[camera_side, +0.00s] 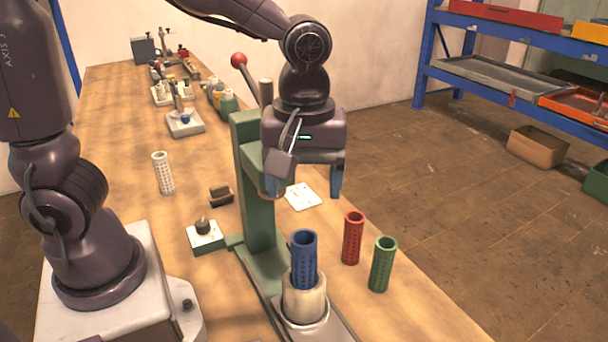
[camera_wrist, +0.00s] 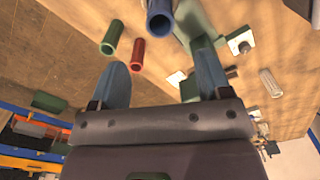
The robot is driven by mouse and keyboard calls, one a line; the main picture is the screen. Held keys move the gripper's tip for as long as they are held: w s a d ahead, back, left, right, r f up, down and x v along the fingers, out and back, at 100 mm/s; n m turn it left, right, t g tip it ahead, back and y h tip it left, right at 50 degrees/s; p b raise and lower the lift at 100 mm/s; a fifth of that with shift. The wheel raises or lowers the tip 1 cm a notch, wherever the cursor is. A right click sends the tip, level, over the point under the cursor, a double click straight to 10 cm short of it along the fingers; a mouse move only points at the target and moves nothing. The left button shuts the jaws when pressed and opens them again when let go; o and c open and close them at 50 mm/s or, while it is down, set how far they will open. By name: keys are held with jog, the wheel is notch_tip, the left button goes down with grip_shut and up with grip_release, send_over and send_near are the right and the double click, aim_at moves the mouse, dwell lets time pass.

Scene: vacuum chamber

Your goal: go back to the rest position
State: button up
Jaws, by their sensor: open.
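My gripper (camera_side: 305,186) hangs over the bench, its two blue fingers spread apart with nothing between them. It is above and behind the blue perforated tube (camera_side: 305,262), which stands upright in a cream holder (camera_side: 304,301) on the base of a green press (camera_side: 257,190). In the wrist view, the fingers (camera_wrist: 161,58) are also apart and empty, and the blue tube (camera_wrist: 160,22) shows beyond them at the top. The press column is close beside my gripper, at its left in the side view.
A red tube (camera_side: 353,238) and a green tube (camera_side: 382,265) stand right of the press. A white tube (camera_side: 163,173) stands at left. Small fixtures (camera_side: 205,236) and a paper (camera_side: 302,196) lie nearby. The press lever has a red knob (camera_side: 239,60). A blue shelf (camera_side: 520,60) stands beyond open floor.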

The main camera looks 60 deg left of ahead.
jog(key=shift+r, duration=0.25)
jog(key=s+a+r+m+t, duration=0.5)
jog(key=s+a+m, duration=0.3)
jog(key=m, duration=0.4)
jog(key=shift+s+a+r+t, duration=0.25)
jog(key=shift+a+r, duration=0.25)
jog(key=shift+r, duration=0.3)
